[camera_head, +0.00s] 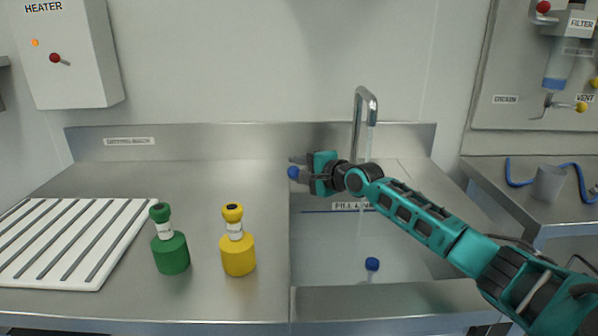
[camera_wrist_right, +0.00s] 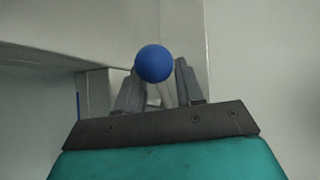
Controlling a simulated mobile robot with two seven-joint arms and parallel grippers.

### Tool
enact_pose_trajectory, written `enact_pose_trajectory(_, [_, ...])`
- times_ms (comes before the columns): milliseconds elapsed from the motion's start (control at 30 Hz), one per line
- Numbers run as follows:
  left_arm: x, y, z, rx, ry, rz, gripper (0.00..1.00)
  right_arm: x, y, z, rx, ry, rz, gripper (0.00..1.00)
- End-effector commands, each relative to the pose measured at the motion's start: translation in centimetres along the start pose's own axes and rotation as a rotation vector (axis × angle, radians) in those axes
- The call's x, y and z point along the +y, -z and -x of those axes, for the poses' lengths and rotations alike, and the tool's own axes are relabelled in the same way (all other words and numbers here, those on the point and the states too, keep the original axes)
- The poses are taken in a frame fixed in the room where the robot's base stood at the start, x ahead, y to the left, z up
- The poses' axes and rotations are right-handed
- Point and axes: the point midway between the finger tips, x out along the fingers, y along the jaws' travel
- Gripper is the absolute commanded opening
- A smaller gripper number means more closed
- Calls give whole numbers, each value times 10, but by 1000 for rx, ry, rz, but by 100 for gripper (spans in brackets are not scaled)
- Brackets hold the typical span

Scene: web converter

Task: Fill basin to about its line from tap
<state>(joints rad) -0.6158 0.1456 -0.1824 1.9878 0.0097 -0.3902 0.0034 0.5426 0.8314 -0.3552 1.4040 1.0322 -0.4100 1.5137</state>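The tap (camera_head: 364,100) is a tall bent metal spout behind the basin (camera_head: 385,300). A thin, pale stream of water (camera_head: 362,215) falls from it into the basin. The basin's back wall carries a partly hidden fill label (camera_head: 345,206) and a dark line (camera_head: 318,211). The water surface is hard to make out. My right gripper (camera_head: 297,168) is at the basin's back left, its fingers apart around a blue ball knob (camera_head: 293,172). In the right wrist view the knob (camera_wrist_right: 154,63) sits at the fingertips (camera_wrist_right: 162,68), with a gap to the right finger. My left gripper is out of view.
A blue-topped piece (camera_head: 372,264) stands in the basin. A green bottle (camera_head: 171,250) and a yellow bottle (camera_head: 238,252) stand left of the basin, beside a white ribbed board (camera_head: 125,215). A grey cup (camera_head: 549,183) and blue tube (camera_head: 520,183) are on the right counter.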

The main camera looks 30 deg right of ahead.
Motion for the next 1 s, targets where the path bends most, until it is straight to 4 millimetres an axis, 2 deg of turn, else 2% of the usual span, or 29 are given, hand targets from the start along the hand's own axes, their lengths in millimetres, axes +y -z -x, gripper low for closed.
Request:
enact_pose_trajectory(333, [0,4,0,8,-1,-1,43,0,0,-3,0,-1,1,37])
enact_pose_trajectory(700, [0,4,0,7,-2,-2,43,0,0,-3,0,-1,1,2])
enact_pose_trajectory(1000, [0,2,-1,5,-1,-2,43,0,-1,-3,-1,-1,0,0])
